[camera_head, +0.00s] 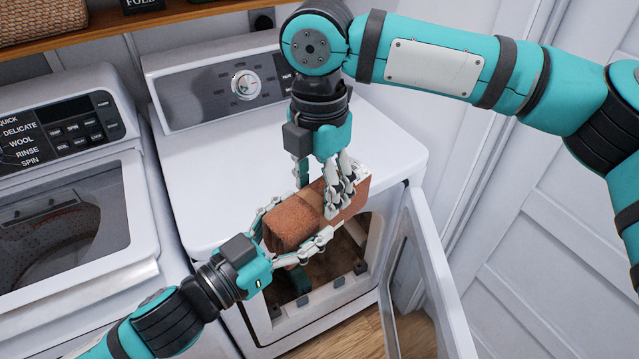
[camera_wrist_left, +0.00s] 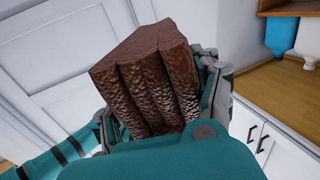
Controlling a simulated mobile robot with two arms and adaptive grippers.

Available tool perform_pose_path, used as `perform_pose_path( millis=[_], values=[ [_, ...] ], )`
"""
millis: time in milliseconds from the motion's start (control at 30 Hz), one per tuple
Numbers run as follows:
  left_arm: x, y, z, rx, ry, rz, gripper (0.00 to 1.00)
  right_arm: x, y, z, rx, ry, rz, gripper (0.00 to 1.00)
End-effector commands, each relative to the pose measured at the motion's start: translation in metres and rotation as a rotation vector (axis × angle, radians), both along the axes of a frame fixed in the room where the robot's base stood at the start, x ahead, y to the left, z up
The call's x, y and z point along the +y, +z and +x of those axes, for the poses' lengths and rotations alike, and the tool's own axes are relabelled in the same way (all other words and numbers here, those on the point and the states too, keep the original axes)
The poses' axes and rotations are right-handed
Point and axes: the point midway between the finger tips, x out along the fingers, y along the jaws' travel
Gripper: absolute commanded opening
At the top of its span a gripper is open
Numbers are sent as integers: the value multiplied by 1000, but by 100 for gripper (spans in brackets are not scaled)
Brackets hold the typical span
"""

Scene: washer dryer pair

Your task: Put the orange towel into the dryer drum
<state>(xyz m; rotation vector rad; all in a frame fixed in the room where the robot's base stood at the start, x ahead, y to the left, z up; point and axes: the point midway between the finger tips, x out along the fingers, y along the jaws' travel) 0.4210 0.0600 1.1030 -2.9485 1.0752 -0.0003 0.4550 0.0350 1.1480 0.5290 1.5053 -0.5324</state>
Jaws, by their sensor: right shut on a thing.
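The folded orange-brown towel (camera_head: 291,222) is in the air in front of the dryer's top front edge, and its folded layers fill the middle of the left wrist view (camera_wrist_left: 150,80). My right gripper (camera_head: 335,200) comes down from above and is shut on the towel's right part. My left gripper (camera_head: 285,238) reaches in from the lower left, with fingers on both sides of the towel's left end. Whether they press on it is unclear. The dryer (camera_head: 215,180) has its door (camera_head: 425,275) open to the right. Its drum opening is below the towel, partly hidden by it and the left gripper.
The washer (camera_head: 65,180) stands left of the dryer, its lid window showing the drum. A wooden shelf with a basket (camera_head: 40,18) is above the machines. A panelled white wall (camera_head: 560,230) is on the right, beyond the open door. Some wooden floor (camera_head: 350,335) shows in front.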

Motion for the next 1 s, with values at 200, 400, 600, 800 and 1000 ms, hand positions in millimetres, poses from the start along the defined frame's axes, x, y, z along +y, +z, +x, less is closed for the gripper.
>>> perform_pose_path(
  millis=[200,400,600,800,1000],
  values=[
    [-1,1,-1,0,-4,-4,86,2,1,0,-2,-3,6,10],
    [-1,0,-1,2,-2,-2,86,1,1,0,-1,-3,4,10],
    [0,-35,-2,74,7,-9,86,1,0,0,-1,-3,3,10],
    [20,-122,22,191,97,44,86,1,1,0,-1,-3,3,10],
    [62,-219,55,287,229,161,86,1,1,0,-1,-3,3,10]
  ],
)
